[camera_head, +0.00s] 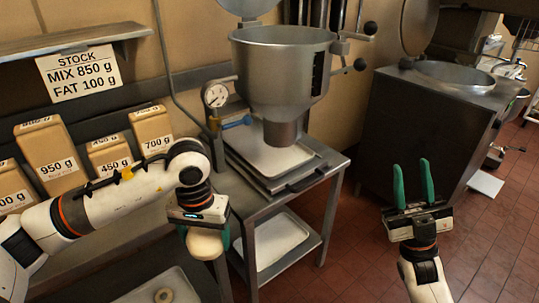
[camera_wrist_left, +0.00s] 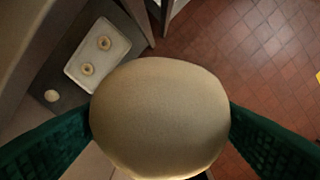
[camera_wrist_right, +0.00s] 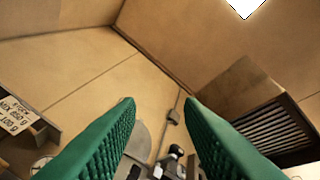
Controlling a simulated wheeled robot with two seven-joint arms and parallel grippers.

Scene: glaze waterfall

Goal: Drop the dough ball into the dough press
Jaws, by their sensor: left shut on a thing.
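The pale, smooth dough ball (camera_head: 205,244) is between the green fingers of my left gripper (camera_head: 204,240), which is shut on it. It fills the middle of the left wrist view (camera_wrist_left: 160,115). A grey metal hopper (camera_head: 280,75) with a raised lid and narrow spout stands to the right of my left gripper. A dark cabinet with a round metal basin (camera_head: 455,76) and raised lid stands farther right. I cannot tell which of these two is the dough press. The ball is apart from both. My right gripper (camera_head: 412,168) is open and empty, fingers pointing up.
Below the hopper is a metal table (camera_head: 325,163) with a lower shelf. Several labelled stock bags (camera_head: 49,160) line the left wall. Tiled floor is open between the machines.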

